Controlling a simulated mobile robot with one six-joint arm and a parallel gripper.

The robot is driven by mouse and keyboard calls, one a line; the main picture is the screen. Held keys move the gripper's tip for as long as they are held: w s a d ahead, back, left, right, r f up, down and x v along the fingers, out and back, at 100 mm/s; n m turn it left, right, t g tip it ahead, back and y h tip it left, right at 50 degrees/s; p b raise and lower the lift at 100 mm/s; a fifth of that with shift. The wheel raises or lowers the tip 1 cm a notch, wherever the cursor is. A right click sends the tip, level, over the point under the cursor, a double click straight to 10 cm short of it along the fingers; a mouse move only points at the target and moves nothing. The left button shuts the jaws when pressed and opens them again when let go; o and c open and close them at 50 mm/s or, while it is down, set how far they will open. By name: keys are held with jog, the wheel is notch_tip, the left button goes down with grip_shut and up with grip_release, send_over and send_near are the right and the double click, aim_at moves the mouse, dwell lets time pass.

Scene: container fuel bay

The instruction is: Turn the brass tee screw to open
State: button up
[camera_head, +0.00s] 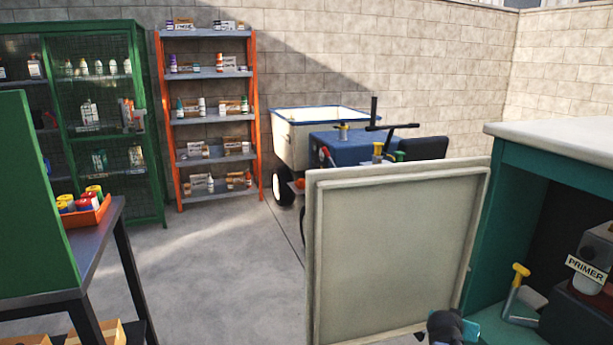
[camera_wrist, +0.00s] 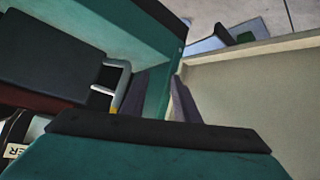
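I cannot tell for certain which fitting is the brass tee screw. In the head view, small yellow tee-shaped fittings stand on the blue unit of the cart, one at the back (camera_head: 343,127) and one nearer (camera_head: 378,150). A grey bent lever with a yellow end (camera_head: 520,270) stands inside the teal cabinet. The lever also shows in the wrist view (camera_wrist: 121,88), left of my fingers. My gripper (camera_wrist: 161,76) is open and empty, its two dark fingers apart beside the cabinet's edge. In the head view only part of my arm shows at the bottom; the fingertips are hidden.
The pale cabinet door (camera_head: 395,255) stands open, hiding part of the cart (camera_head: 300,145). The teal cabinet (camera_head: 545,160) holds a dark unit with a PRIMER label (camera_head: 586,269). Orange shelves (camera_head: 206,118), a green mesh locker (camera_head: 160,170) and a dark table (camera_head: 100,240) stand left. Middle floor is clear.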

jog(key=s+a+f+n+g+y+p, duration=0.25)
jog(key=s+a+f, duration=0.35)
jog(key=a+f, duration=0.35)
jog(key=s+a+f+n+g+y+p, duration=0.1)
jog(key=s+a+f+g+p, duration=0.15)
jog(key=s+a+f, duration=0.5)
jog(key=s+a+f+n+g+y+p, duration=0.1)
jog(key=s+a+f+g, duration=0.1)
jog(key=s+a, duration=0.3)
jog(key=s+a+f+n+g+y+p, duration=0.1)
jog(key=s+a+f, duration=0.4)
jog(key=s, duration=0.5)
jog(key=s+a+f+n+g+y+p, duration=0.1)
jog(key=s+a+f+g, duration=0.3)
jog(key=s, duration=0.4)
jog(key=shift+a+n+y, duration=0.45)
jog(key=shift+a+y, duration=0.15)
jog(key=shift+y, duration=0.05)
jog(key=shift+d+f, duration=0.1)
jog(key=shift+d, duration=0.05)
